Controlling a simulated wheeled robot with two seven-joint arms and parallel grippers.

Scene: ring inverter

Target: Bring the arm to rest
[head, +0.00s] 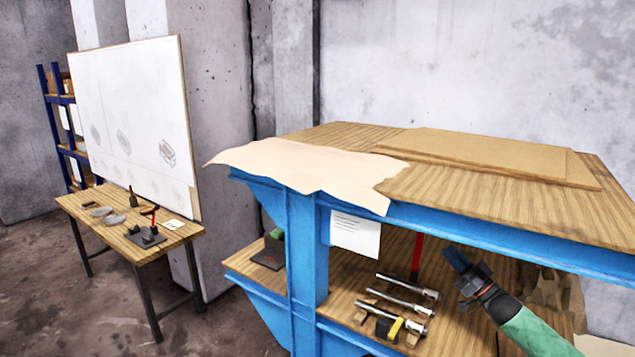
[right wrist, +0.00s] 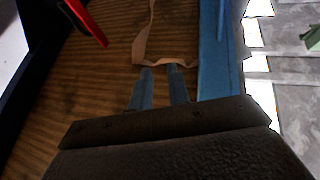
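My right gripper (head: 459,262) is in the lower bay of the blue workbench, above its wooden shelf. Its blue fingers point up and left in the head view. In the right wrist view the two fingers (right wrist: 160,78) stand apart with a narrow gap, and nothing shows held between them. My right forearm (head: 530,332), in a green sleeve, comes in from the lower right. A tan strip (right wrist: 165,63) shows by the fingertips in the wrist view; I cannot tell whether they touch. My left gripper is not in view.
The blue workbench frame (head: 308,265) and wooden top (head: 480,205) stand close above the gripper. Metal tools (head: 400,306) lie on the shelf to its left, near a red bar (head: 417,258). Crumpled brown paper (head: 552,290) is to its right. A small table (head: 85,212) stands at left.

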